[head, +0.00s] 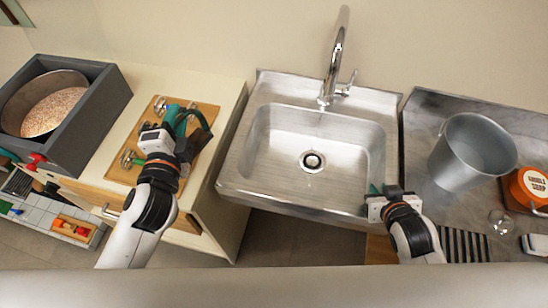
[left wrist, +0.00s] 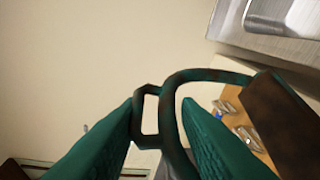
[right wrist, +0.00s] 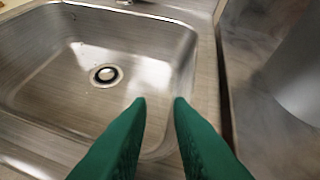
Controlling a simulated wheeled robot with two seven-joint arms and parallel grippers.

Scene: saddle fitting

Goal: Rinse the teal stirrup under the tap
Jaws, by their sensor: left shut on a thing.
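The teal stirrup (left wrist: 215,76), with brownish patches, is held between the fingers of my left gripper (left wrist: 160,103). A small loop of it sits between the fingertips, and a wide dark brown part (left wrist: 285,125) lies to the right. In the head view the stirrup (head: 198,118) is above the wooden board, left of the sink. My left gripper (head: 177,122) partly hides it. The chrome tap (head: 336,60) rises behind the steel sink (head: 262,143); no water shows. My right gripper (head: 375,189) is open and empty over the sink's front right edge; its fingertips (right wrist: 160,102) stand apart.
The wooden board (head: 122,170) on the left counter holds several metal fittings. A grey box (head: 100,105) with a round pan stands further left. A metal bucket (head: 470,150) and an orange soap tub (head: 530,187) stand right of the sink. The basin is empty.

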